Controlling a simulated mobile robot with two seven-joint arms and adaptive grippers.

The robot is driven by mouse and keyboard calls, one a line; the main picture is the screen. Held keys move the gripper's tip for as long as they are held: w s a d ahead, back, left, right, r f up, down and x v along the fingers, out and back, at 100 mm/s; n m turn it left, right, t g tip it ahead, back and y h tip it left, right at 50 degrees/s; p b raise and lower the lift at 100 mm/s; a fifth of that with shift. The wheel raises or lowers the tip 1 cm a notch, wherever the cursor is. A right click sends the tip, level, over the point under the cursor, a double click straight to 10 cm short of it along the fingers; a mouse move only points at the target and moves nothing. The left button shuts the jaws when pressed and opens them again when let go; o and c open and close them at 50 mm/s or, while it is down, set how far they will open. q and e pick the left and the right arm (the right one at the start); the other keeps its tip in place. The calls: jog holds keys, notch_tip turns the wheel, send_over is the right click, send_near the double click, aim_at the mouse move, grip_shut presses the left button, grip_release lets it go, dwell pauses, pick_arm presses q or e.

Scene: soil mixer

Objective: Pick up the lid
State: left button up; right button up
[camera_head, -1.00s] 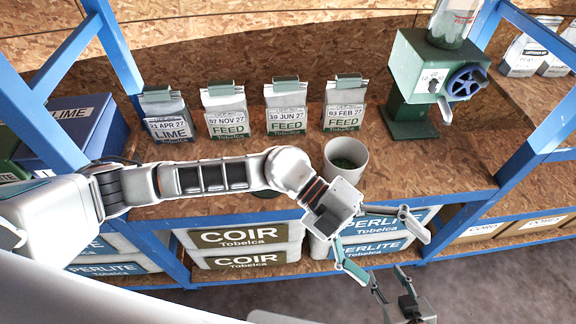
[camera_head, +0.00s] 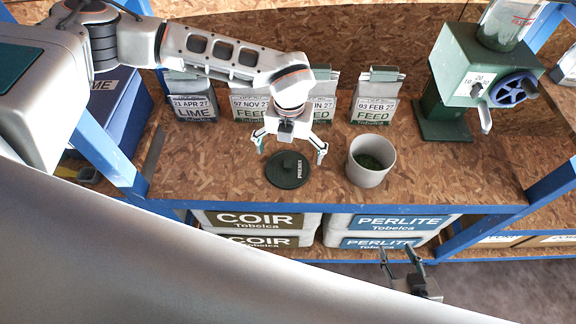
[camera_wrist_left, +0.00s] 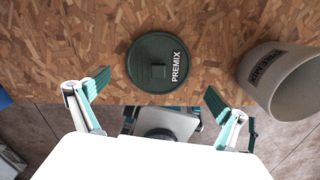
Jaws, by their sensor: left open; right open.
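The lid (camera_head: 287,169) is a round dark green disc marked PREMIX with a small raised knob. It lies flat on the wooden shelf, left of the grey pot, and also shows in the left wrist view (camera_wrist_left: 157,62). My left gripper (camera_head: 290,158) is open above the lid, its fingers apart and empty; in the left wrist view its fingertips (camera_wrist_left: 158,88) spread to either side below the lid. My right gripper (camera_head: 402,262) is low at the front, beyond the shelf's front edge, open and empty.
FEED bags (camera_head: 375,97) and a LIME bag (camera_head: 192,97) stand behind. A green machine with a blue wheel (camera_head: 513,90) is at right. A blue post (camera_head: 108,150) stands at left.

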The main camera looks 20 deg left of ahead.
aim_at(287, 165)
pick_arm(q)
notch_tip(287, 165, down, 5)
jog(key=shift+a+f+p, duration=0.1)
jog(key=shift+a+p, duration=0.05)
jog(key=shift+p, duration=0.25)
jog(key=shift+c, duration=0.4)
jog(key=c, duration=1.6)
jog(key=shift+s, duration=0.2)
jog(key=shift+c, duration=0.7)
